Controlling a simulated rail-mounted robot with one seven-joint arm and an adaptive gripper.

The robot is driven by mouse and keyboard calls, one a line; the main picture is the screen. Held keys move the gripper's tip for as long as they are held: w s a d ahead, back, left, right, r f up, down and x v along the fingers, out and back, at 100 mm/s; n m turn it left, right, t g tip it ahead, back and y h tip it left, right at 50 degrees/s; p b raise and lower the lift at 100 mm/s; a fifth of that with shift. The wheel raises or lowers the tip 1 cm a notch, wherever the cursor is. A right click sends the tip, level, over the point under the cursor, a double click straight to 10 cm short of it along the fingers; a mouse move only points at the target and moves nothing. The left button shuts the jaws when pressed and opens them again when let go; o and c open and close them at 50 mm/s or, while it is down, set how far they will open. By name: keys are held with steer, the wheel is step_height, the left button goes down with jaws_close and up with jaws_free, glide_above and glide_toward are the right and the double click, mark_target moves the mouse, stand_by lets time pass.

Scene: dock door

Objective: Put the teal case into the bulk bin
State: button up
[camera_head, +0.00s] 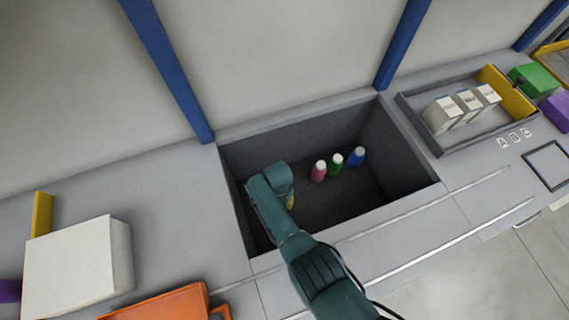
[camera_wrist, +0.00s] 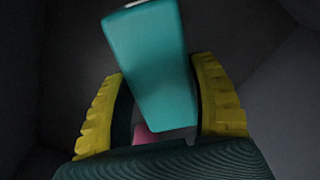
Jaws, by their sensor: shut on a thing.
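The bulk bin (camera_head: 332,205) is a deep dark-grey recess in the bench, in the middle of the head view. My arm reaches into its left part, and a bit of a yellow finger (camera_head: 291,200) shows beside the wrist. In the wrist view the teal case (camera_wrist: 152,62) is a block with rounded edges, held between the two yellow fingers of my gripper (camera_wrist: 160,78). The gripper is shut on it, with dark grey walls around. In the head view my arm hides the case. I cannot tell whether the case touches the bin floor.
Pink (camera_head: 319,171), green (camera_head: 335,164) and blue (camera_head: 357,157) white-capped bottles stand in the bin, right of my gripper. A grey tray (camera_head: 480,139) with white boxes lies right. A white box (camera_head: 78,268) and an orange container (camera_head: 165,304) are left. Blue posts (camera_head: 172,75) rise behind.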

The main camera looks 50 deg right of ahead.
steer(key=shift+w+f+b, duration=0.15)
steer(key=shift+f+b, duration=1.05)
steer(key=shift+f, duration=0.6)
steer(key=shift+f, duration=0.2)
steer(key=o, duration=1.2)
steer(key=shift+o, duration=0.2)
